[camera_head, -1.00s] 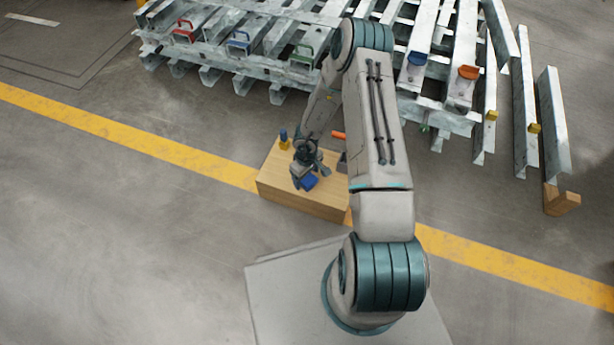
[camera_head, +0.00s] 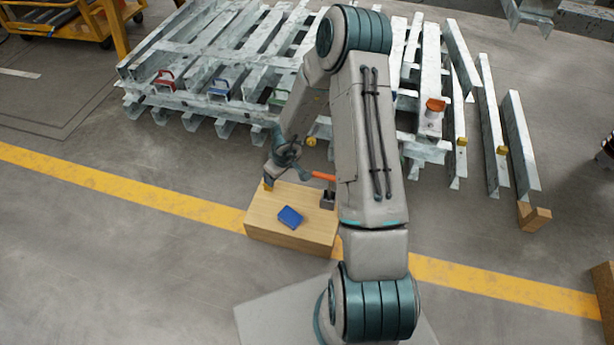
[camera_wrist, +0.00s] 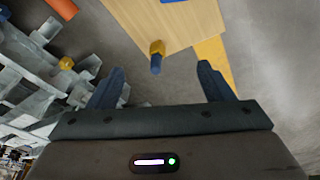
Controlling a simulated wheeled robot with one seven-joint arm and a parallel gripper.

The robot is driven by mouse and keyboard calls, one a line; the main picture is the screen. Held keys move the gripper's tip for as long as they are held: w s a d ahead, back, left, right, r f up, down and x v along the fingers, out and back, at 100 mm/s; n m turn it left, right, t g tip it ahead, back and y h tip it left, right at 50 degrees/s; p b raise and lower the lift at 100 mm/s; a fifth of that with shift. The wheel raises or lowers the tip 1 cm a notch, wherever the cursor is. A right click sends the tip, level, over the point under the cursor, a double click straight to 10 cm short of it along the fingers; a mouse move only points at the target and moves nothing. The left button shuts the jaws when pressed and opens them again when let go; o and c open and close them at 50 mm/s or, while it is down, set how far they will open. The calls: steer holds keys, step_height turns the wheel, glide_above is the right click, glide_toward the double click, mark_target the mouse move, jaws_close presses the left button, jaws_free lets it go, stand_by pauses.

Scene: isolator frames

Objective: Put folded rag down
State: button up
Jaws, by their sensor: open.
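The folded rag (camera_head: 290,217) is a blue, flat, roughly rectangular pad lying on top of the wooden box (camera_head: 262,215). Its edge also shows at the top of the wrist view (camera_wrist: 178,1). My gripper (camera_wrist: 160,85) is open with nothing between its dark fingers, and it is apart from the rag. In the head view it is at the back left of the box, mostly hidden by my wrist. A yellow and blue item (camera_wrist: 157,56) stands near the box's edge, ahead of the gap between my fingers.
An orange-handled tool (camera_head: 322,176) and a dark holder (camera_head: 328,199) are at the box's right, partly beside my arm. A rack of grey metal beams (camera_head: 200,85) with red, blue and green handles stands behind. Open floor lies left of the box.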

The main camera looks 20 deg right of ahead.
steer(key=s+a+r+t+y, duration=0.1)
steer(key=s+a+r, duration=0.15)
steer(key=r, duration=0.75)
steer(key=s+a+r+y, duration=0.2)
steer(key=a+r, duration=0.1)
steer(key=r, duration=0.7)
steer(key=s+d+r+m+g+h, duration=0.1)
steer(key=s+r, duration=0.4)
steer(key=s, duration=0.5)
steer(key=s+d+r+m+g+h, duration=0.1)
steer(key=s+d+r+m, duration=0.3)
steer(key=s, duration=0.6)
step_height(320, 180, up, 2)
steer(key=shift+s+d+r+g+h, duration=0.1)
steer(key=shift+s+d+g+h, duration=0.3)
steer(key=shift+h, duration=0.4)
step_height(320, 180, up, 34)
steer(key=t+p, duration=0.1)
steer(key=p, duration=2.9)
steer(key=shift+m+t+p, duration=0.3)
steer(key=shift+m, duration=0.1)
